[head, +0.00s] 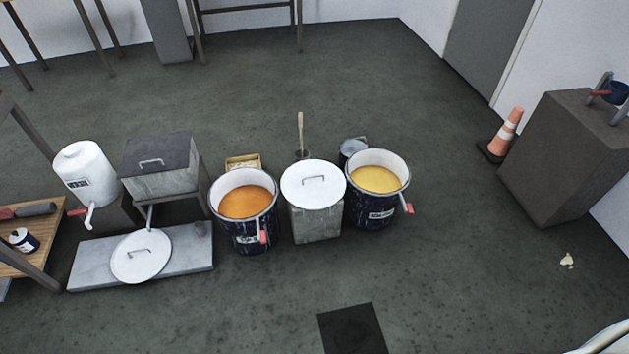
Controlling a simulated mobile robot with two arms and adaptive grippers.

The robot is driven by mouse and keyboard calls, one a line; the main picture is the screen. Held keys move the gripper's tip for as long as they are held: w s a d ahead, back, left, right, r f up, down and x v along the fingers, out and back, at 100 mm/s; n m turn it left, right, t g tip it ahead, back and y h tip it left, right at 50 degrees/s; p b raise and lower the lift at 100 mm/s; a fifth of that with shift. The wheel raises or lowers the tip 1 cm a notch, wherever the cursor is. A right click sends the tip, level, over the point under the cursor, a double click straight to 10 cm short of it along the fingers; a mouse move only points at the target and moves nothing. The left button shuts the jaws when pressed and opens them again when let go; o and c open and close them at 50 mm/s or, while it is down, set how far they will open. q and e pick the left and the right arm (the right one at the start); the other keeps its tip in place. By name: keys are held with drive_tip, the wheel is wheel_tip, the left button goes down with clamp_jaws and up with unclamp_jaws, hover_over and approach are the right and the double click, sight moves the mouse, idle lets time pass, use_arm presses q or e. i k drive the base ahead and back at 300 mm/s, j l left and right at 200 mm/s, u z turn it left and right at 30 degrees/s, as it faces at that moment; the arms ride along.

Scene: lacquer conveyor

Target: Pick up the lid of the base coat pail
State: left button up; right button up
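Two dark blue pails stand open on the floor near the middle: one holds orange liquid (247,202), the other yellow liquid (377,179). Their labels are too small to read, so I cannot tell which is the base coat pail. One round white lid with a bar handle (313,196) lies on a grey block (317,226) between the pails. A second round white lid with a handle (141,257) lies on a low grey slab (190,257) at the left. Neither gripper is in view.
A white canister with a tap (86,170) and a lidded grey box (160,165) stand at the left. A wooden-handled tool (300,132) stands behind the pails. An orange cone (505,132) and grey plinth (565,155) are at the right. The front floor is mostly clear.

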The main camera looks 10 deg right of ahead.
sight(311, 183)
drive_tip(key=i+l+u, duration=0.35)
drive_tip(key=i+l, duration=0.15)
drive_tip(key=l, duration=0.25)
drive_tip(key=i+l+u, duration=0.2)
drive_tip(key=l, duration=0.2)
drive_tip(key=i+l+u, duration=0.2)
drive_tip(key=l, duration=0.25)
